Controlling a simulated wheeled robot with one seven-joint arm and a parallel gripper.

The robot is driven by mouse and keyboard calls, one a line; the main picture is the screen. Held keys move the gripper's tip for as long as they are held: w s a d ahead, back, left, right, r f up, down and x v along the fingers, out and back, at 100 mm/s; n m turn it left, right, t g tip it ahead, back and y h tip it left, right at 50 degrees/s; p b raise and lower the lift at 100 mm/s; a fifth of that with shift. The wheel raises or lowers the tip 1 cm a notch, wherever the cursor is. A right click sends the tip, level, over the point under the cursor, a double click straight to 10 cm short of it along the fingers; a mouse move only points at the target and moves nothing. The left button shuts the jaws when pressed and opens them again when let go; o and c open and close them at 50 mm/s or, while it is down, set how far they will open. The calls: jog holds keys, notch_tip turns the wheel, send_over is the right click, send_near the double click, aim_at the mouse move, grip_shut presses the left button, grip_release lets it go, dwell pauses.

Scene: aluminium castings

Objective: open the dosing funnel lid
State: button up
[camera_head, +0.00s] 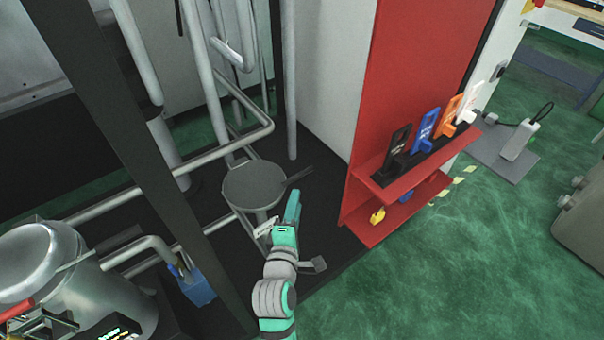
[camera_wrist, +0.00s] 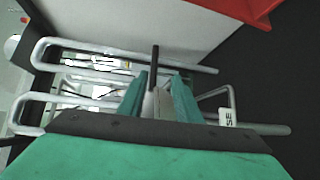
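The dosing funnel lid (camera_head: 254,184) is a round dark grey disc, lying about level on the funnel. A short black handle (camera_head: 299,175) sticks out from its right side. My gripper (camera_head: 293,197) is just below and right of the lid, close to the handle, in the head view. In the wrist view my gripper's two teal fingers (camera_wrist: 160,82) stand apart. A dark upright bar (camera_wrist: 154,62), seemingly the handle, shows between them, nearer the left finger. I cannot tell whether it touches. The funnel body is mostly hidden under the lid.
Grey pipes (camera_head: 222,150) and a dark frame post (camera_head: 130,130) stand around the funnel. A red panel with a shelf (camera_head: 372,190) of coloured padlock-like tags is close on the right. A white label (camera_head: 265,228) hangs below the lid. Green floor (camera_head: 450,260) is clear at the lower right.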

aim_at(301, 176)
jog(key=x, duration=0.7)
jog(key=r+x, duration=0.1)
jog(key=x, duration=0.3)
jog(key=shift+w+d, duration=0.1)
jog(key=shift+w, duration=0.3)
grip_shut()
